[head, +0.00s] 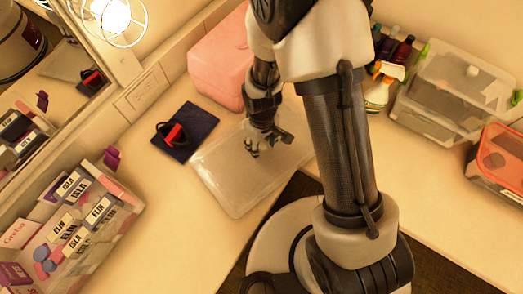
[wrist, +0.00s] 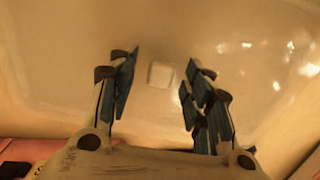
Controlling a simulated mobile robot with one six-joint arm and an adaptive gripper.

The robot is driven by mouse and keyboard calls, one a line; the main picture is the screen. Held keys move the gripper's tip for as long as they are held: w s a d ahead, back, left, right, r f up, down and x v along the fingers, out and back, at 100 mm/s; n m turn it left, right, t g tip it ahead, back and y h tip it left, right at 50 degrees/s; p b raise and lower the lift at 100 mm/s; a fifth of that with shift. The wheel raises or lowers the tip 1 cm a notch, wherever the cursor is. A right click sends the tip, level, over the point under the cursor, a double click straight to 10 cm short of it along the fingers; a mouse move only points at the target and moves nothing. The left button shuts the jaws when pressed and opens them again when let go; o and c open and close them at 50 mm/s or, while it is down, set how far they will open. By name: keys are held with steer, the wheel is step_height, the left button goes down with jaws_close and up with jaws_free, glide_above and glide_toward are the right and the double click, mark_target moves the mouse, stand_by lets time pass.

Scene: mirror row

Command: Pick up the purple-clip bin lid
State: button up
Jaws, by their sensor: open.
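A clear, flat bin lid (head: 222,190) lies on the counter, partly hidden by my arm. It fills most of the wrist view (wrist: 60,70), with a small pale square knob (wrist: 161,74) on it. My gripper (head: 264,148) is over the lid. In the wrist view my gripper (wrist: 160,72) is open and empty, its fingers on either side of the knob; I cannot tell whether they touch the lid. The purple-clip bin (head: 92,245) stands open at the left, filled with labelled items. A purple clip (head: 111,158) shows at its corner.
A pink case (head: 222,62) stands behind the lid. A dark blue mat (head: 184,146) with a red and black item lies left of it. A clear bin with green clips (head: 440,105) and an orange-lidded bin (head: 500,160) stand right. A mirror (head: 60,75) is far left.

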steer(key=shift+c, duration=0.2)
steer(key=shift+r, duration=0.1)
jaws_close()
